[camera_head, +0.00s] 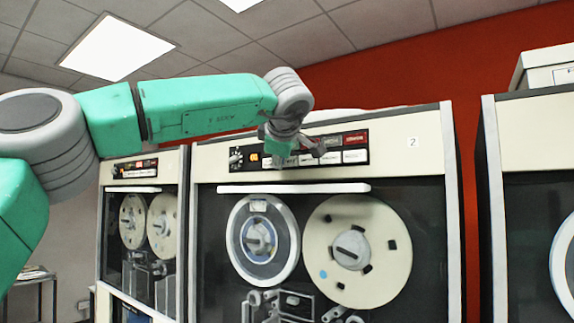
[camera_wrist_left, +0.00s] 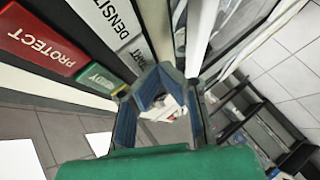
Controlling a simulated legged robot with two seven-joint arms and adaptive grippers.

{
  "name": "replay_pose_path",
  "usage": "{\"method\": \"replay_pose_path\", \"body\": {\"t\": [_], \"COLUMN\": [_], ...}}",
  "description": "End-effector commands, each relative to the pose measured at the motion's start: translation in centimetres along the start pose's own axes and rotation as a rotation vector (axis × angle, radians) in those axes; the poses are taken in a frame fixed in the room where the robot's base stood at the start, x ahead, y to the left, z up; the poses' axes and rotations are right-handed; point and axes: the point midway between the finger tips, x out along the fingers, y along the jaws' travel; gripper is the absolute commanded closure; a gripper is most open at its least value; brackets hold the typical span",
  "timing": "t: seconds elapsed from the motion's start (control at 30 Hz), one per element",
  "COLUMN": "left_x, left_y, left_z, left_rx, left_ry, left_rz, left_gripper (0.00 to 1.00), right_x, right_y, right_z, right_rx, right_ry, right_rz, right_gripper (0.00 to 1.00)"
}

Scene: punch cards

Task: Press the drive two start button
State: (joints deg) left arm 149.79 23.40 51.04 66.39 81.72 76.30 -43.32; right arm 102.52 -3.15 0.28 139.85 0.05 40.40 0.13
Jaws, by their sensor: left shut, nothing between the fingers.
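The drive two cabinet (camera_head: 412,168), marked with a 2, stands at the centre of the head view. Its black control panel (camera_head: 362,136) has red and white buttons along the top right. In the left wrist view, a white button (camera_wrist_left: 136,59) has partly hidden lettering that seems to end in "ART"; it is probably the start button. My left gripper (camera_head: 312,150) is shut and empty in front of the panel, covering some middle buttons. Its fingers (camera_wrist_left: 160,82) show close beside the white button. I cannot tell whether they touch it. My right gripper is not in view.
A red PROTECT button (camera_wrist_left: 42,47), a white DENSITY button (camera_wrist_left: 112,20) and a green READY button (camera_wrist_left: 97,76) sit near the fingers. A pale handle bar (camera_head: 300,188) runs below the panel, above the tape reels (camera_head: 375,225). Another drive (camera_head: 113,172) stands left.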

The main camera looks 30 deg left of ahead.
Motion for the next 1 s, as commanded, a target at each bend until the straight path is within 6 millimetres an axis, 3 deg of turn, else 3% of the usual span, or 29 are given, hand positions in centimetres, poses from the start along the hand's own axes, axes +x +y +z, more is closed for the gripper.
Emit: {"method": "replay_pose_path", "body": {"t": [0.57,1.0], "left_x": [0.9,-1.1], "left_y": [0.0,-0.4], "left_z": [-0.3,0.3], "left_rx": [-0.003,-0.001], "left_ry": [-0.003,-0.003], "left_rz": [-0.002,0.001], "left_gripper": [1.0,1.0], "right_x": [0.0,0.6], "right_y": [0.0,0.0], "right_z": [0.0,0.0], "right_rx": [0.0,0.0], "right_ry": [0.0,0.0], "right_rz": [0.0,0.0], "right_gripper": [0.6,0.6]}}
